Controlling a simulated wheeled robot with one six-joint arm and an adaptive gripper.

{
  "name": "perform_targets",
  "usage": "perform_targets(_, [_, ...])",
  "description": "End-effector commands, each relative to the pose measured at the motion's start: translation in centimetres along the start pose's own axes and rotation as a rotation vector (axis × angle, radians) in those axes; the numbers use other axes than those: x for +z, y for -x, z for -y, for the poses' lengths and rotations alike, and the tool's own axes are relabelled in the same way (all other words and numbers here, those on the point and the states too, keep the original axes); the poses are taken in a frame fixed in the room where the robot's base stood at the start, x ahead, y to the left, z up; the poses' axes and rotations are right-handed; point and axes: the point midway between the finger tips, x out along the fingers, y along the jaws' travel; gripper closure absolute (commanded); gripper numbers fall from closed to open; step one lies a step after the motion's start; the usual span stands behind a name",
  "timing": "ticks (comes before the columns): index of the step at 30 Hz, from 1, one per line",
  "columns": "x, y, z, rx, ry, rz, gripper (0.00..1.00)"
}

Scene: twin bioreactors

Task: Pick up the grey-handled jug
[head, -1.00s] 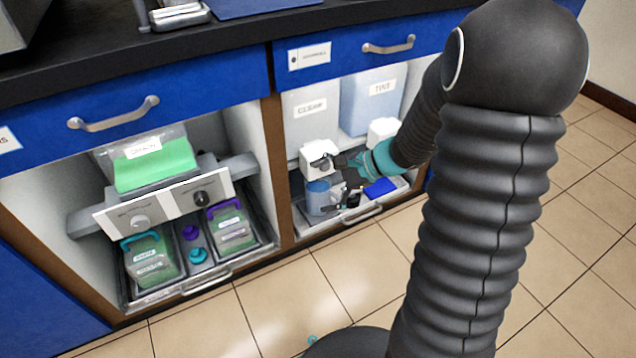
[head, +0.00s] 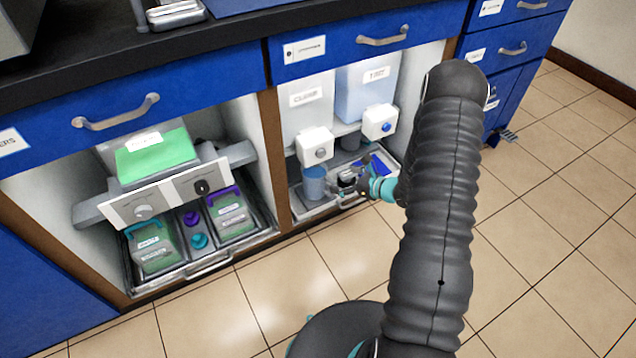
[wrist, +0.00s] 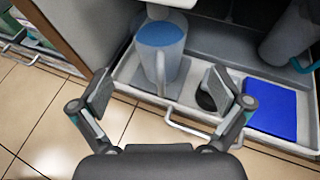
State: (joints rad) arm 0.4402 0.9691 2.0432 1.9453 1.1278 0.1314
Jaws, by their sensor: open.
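The grey-handled jug (head: 314,183) stands upright in the tray under the dispenser marked CLEAR in the head view. In the wrist view the jug (wrist: 162,45) is clear-walled with blue showing at its top, and its grey handle (wrist: 160,75) faces me. My gripper (wrist: 161,90) is open, with one finger either side of the handle's line; nothing is held. In the head view my gripper (head: 352,179) is low at the tray's front, right of the jug. Whether a finger touches the jug cannot be told.
The tray (wrist: 205,120) has a front rail. The CLEAR (head: 305,98) and TINT (head: 375,75) tanks are above.

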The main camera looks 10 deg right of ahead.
Motion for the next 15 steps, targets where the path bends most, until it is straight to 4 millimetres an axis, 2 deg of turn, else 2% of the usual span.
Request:
perform_targets(1, [-0.1,-1.1,-0.2,0.005,0.001,-0.001,0.00])
perform_targets(6, [0.0,-4.1,-0.1,0.004,0.003,0.000,0.00])
perform_targets(9, [0.0,-5.2,-0.1,0.003,0.002,0.000,0.00])
perform_targets(15, [0.1,-6.3,-0.1,0.003,0.002,-0.001,0.00])
